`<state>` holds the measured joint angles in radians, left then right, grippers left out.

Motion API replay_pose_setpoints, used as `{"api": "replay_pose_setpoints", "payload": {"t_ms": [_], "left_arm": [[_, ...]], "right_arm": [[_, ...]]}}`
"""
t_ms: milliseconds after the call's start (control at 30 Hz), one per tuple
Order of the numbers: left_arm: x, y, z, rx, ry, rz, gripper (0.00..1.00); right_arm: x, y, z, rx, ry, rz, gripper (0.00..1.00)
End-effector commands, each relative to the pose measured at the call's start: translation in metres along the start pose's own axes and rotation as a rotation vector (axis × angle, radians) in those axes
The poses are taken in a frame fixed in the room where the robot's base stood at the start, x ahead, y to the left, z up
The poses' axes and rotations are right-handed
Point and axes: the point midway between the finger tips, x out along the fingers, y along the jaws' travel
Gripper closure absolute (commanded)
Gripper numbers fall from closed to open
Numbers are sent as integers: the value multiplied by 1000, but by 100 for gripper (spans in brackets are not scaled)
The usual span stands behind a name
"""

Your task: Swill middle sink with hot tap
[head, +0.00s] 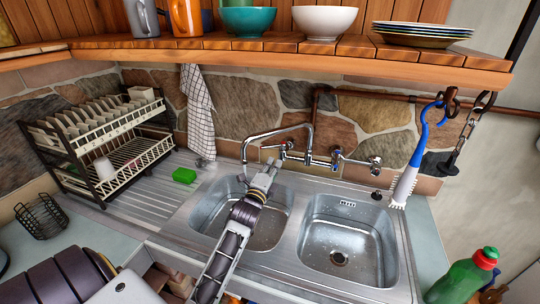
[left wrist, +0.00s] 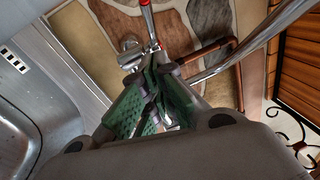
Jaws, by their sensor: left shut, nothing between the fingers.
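The steel sink has two basins, a left one (head: 213,207) in the middle of the unit and a right one (head: 375,245). No water stream shows from the curved spout (head: 246,150). The wall tap (head: 320,160) has a red-marked lever (head: 266,147) on its left, which also shows as a red lever (left wrist: 147,22) at the top of the left wrist view. My left gripper (head: 272,168) is shut and empty over the back of the left basin, close below the tap. In the left wrist view its green-padded fingers (left wrist: 152,75) point towards the lever's base; contact cannot be told. My right gripper is out of view.
A dish rack (head: 105,145) and green sponge (head: 184,175) are left of the basins. A wooden shelf (head: 400,62) with bowls overhangs the tap. A blue-handled brush (head: 405,185) hangs at right, above a green bottle (head: 462,278). The right basin is empty.

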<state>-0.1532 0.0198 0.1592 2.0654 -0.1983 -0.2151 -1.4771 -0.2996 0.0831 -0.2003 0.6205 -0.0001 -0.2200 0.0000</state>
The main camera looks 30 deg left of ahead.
Motion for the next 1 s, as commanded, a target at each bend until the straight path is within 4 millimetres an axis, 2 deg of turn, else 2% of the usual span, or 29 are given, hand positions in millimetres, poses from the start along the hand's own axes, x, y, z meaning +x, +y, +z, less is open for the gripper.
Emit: {"api": "replay_pose_setpoints", "payload": {"t_ms": [167, 500, 1000], "left_arm": [[16, -2, 0, 0, -1, -2, 100], [38, -1, 25, 2, 0, -1, 100], [41, -1, 29, 1, 0, -1, 100]], "right_arm": [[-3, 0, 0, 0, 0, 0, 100], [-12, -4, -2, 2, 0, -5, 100], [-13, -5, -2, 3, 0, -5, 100]]}}
